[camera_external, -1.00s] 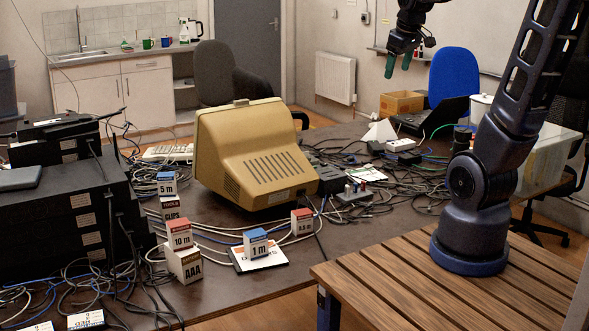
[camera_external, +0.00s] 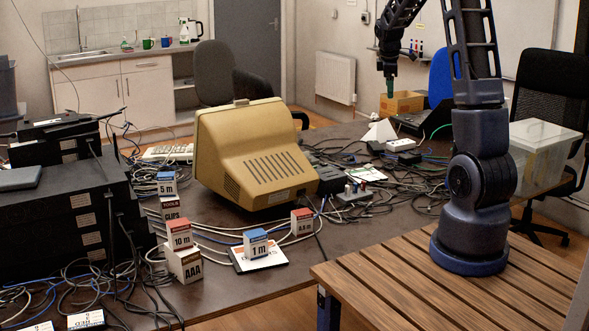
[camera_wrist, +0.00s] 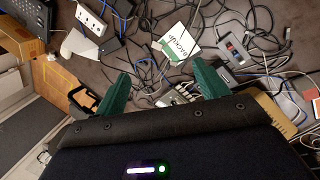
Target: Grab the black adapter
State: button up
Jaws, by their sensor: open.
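My gripper (camera_external: 389,88) hangs above the far right part of the table in the external view, fingers pointing down. In the wrist view its two green fingers are spread with nothing between them (camera_wrist: 162,78). A small black box (camera_external: 375,148), which looks like the black adapter, lies among cables beside a white power strip (camera_external: 400,144), below my gripper and apart from it. Another dark block (camera_external: 408,158) lies just in front of the strip. In the wrist view the white strip (camera_wrist: 90,19) is at the upper left; which dark shape there is the adapter I cannot tell.
Tangled cables (camera_external: 400,185) cover this part of the table. A beige monitor (camera_external: 255,155) stands to the left. A cardboard box (camera_external: 401,103), a black desk device (camera_external: 425,122) and a clear plastic bin (camera_external: 543,155) are at the back and right. A white card (camera_wrist: 178,42) lies among the cables.

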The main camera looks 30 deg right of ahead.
jog(key=w+d+f+n+g+h, duration=0.1)
jog(key=w+d+f+n, duration=0.15)
jog(key=d+f, duration=0.25)
jog(key=w+d+f+n, duration=0.1)
jog(key=w+d+f, duration=0.3)
jog(key=d+f, duration=0.15)
jog(key=n+g+h, duration=0.1)
jog(key=n, duration=0.3)
send_near(410, 155)
jog(key=shift+x, duration=5.05)
jog(key=shift+f, duration=0.15)
jog(key=c, duration=1.2)
